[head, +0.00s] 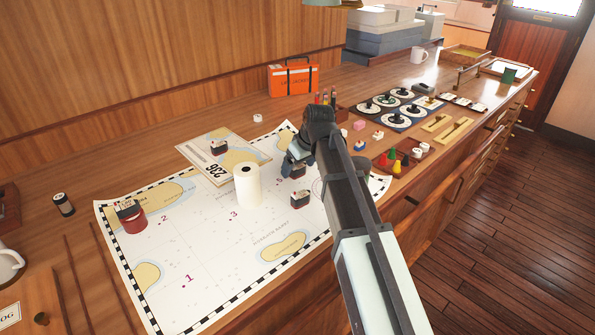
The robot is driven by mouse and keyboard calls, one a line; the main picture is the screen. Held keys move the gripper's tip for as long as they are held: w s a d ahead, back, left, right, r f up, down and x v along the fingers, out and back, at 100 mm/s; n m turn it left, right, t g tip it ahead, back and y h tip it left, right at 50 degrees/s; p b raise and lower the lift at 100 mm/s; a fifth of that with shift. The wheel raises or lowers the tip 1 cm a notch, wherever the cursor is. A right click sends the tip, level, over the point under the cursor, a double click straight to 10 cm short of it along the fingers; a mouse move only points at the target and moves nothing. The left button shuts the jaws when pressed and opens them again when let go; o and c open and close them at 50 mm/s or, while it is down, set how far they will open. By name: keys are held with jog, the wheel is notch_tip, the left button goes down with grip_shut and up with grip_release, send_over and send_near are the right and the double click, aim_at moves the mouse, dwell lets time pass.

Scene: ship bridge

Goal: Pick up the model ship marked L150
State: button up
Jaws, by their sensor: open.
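Several small dark-topped model ships show in the head view, with markings too small to read, so I cannot tell which is L150. One ship (300,198) stands on the chart (185,285) right of the white cylinder (248,187). Another ship (218,147) sits on a smaller sheet (190,151) marked 236. A third ship (130,209) is on top of a red round block (134,224) at the chart's left. My gripper (297,165) is open over the chart's far right part, close to a dark object beneath it. My arm hides part of that area.
An orange case (293,78) stands against the back wall. Right of my arm are a red tray (406,157) with coloured pieces, brass tools (447,129) and round dials (391,101). A black jar (63,204) stands at left. The chart's near left part is clear.

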jog(key=c, duration=1.1)
